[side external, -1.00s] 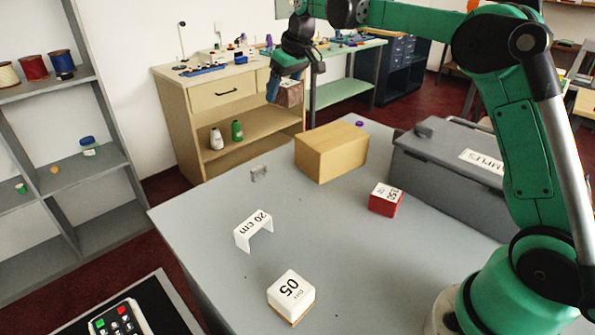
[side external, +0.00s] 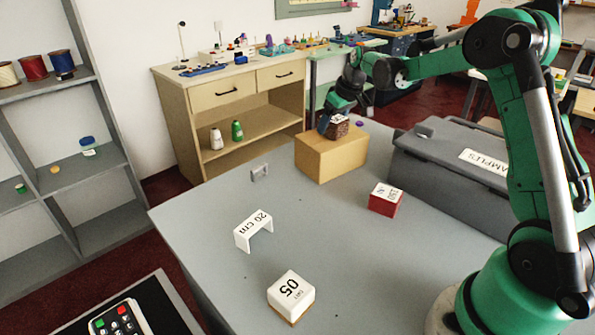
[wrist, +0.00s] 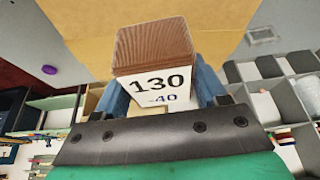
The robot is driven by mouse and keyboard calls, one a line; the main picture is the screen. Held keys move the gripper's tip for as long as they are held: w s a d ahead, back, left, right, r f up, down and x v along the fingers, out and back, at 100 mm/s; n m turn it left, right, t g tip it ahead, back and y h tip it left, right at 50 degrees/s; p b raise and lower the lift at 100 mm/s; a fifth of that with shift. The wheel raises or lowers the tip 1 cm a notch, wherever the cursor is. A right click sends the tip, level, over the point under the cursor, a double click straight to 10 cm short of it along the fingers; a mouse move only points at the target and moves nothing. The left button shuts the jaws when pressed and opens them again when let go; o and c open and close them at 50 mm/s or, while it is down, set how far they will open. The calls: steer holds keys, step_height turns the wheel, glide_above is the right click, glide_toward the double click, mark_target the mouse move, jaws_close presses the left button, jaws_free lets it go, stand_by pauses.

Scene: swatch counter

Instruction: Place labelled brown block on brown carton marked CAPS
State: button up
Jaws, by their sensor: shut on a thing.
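The brown block (side external: 339,129) is in my gripper (side external: 333,123), over the top of the tan-brown carton (side external: 338,163). In the wrist view the block (wrist: 153,50) sits between two blue fingers, its white label reading "130" and "-40" towards the camera. My gripper (wrist: 161,88) is shut on it. The block is at or just above the carton's top; I cannot tell whether they touch. The carton also fills the upper part of the wrist view (wrist: 85,25). No CAPS marking shows in either view.
A red block (side external: 384,205) with a white label and a grey case marked SAMPLES (side external: 440,165) lie right of the carton. A white "20 cm" bridge (side external: 253,230) and a white block marked 05 (side external: 291,292) stand nearer. The table (side external: 210,225) is otherwise mostly clear.

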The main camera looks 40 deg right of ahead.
steer(key=o, duration=1.3)
steer(key=shift+f, duration=0.1)
steer(key=v, duration=1.2)
steer(key=s+a+f+t, duration=0.1)
steer(key=s+a+f, duration=0.1)
steer(key=s+a, duration=0.2)
steer(key=s+a+f, duration=0.2)
steer(key=s+a, duration=0.2)
steer(key=a, duration=0.4)
steer(key=s+a+f+t, duration=0.1)
steer(key=s+a+f, duration=0.1)
steer(key=s+a, duration=0.2)
steer(key=shift+s+a+f+t, duration=0.1)
steer(key=shift+s+a+t, duration=0.05)
steer(key=shift+a, duration=0.5)
steer(key=shift+s+a+f+t, duration=0.1)
steer(key=shift+a+t, duration=0.05)
steer(key=shift+a, duration=0.45)
